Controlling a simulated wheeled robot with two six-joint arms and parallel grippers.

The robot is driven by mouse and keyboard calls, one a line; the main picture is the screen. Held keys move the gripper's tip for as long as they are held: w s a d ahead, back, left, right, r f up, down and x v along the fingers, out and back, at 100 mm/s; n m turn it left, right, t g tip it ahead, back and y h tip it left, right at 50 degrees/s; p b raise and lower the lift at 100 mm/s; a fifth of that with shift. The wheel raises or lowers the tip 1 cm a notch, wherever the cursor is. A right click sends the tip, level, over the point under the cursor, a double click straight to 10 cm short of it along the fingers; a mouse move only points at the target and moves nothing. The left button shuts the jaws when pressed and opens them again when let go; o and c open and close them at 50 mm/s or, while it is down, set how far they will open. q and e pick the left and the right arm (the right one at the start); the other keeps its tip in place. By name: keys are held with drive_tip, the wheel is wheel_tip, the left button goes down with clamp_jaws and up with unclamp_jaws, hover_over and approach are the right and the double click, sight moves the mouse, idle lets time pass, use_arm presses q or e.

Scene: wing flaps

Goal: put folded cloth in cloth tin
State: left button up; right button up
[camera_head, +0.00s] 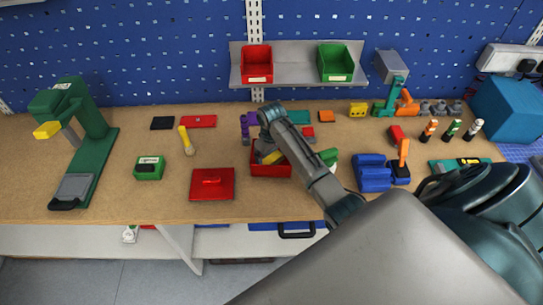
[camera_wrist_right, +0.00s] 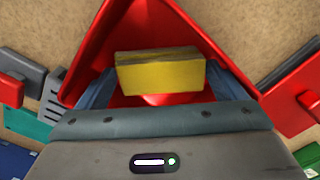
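The folded cloth is a yellow block (camera_wrist_right: 160,75), seen in the right wrist view between the two fingers of my right gripper (camera_wrist_right: 160,88), which appear to touch its ends. In the head view the yellow cloth (camera_head: 273,157) shows partly at the mouth of the red cloth tin (camera_head: 270,171), with my right gripper (camera_head: 266,152) above it and hiding part of the tin. The red tin (camera_wrist_right: 150,20) lies behind the cloth in the wrist view. I cannot tell whether the cloth touches the tin's floor. My left gripper is not in view.
A red lid with a handle (camera_head: 212,184) lies left of the tin. A green box (camera_head: 149,168) and a yellow torch-like item (camera_head: 186,140) lie further left. Blue blocks (camera_head: 373,174) stand to the right. A green press (camera_head: 83,140) stands at far left.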

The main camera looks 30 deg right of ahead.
sight(272, 158)
drive_tip(key=shift+r, duration=0.1)
wheel_tip(272, 158, up, 12)
idle(0.5)
